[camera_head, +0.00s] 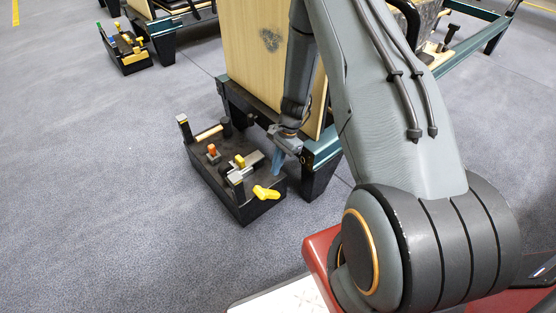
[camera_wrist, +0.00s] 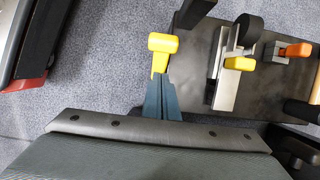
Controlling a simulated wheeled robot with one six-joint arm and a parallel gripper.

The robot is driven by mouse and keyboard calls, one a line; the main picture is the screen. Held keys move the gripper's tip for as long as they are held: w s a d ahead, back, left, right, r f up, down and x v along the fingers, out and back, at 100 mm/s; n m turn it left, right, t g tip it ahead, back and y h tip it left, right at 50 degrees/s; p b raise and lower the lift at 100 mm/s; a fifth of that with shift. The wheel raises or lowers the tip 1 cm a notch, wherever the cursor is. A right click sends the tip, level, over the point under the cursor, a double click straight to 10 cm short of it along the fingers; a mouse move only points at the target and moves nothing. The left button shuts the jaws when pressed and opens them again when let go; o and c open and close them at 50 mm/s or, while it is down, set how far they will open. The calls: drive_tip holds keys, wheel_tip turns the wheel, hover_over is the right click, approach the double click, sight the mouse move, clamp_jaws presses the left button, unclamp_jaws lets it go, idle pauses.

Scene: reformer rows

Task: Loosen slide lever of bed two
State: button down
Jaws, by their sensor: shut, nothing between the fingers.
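A black control box (camera_head: 220,182) stands on the floor at the end of a bed with a pale wooden board. A yellow lever handle (camera_head: 265,192) sticks out at its near right corner; it also shows in the wrist view (camera_wrist: 162,43). A smaller yellow knob (camera_head: 240,161) sits by a metal slide bracket on the box top, also in the wrist view (camera_wrist: 239,63). My gripper (camera_head: 277,158) is shut and empty above the box's right edge. In the wrist view its fingertips (camera_wrist: 160,78) lie right at the yellow handle's lower end; I cannot tell whether they touch.
An orange knob (camera_head: 212,150) and a wooden grip (camera_head: 208,133) are also on the box. Another bed with a similar box (camera_head: 130,55) is at the back left. Grey floor at left is clear.

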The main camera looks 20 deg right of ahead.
sight(269, 194)
drive_tip(key=a+f, duration=0.1)
drive_tip(key=f, duration=0.1)
drive_tip(key=s+a+f+b, duration=0.1)
drive_tip(key=a+f, duration=0.1)
drive_tip(key=shift+a+f, duration=0.15)
drive_tip(key=shift+s+a+f, duration=0.2)
drive_tip(key=shift+a+f, duration=0.1)
drive_tip(key=shift+a, duration=0.2)
drive_tip(key=shift+s, duration=0.1)
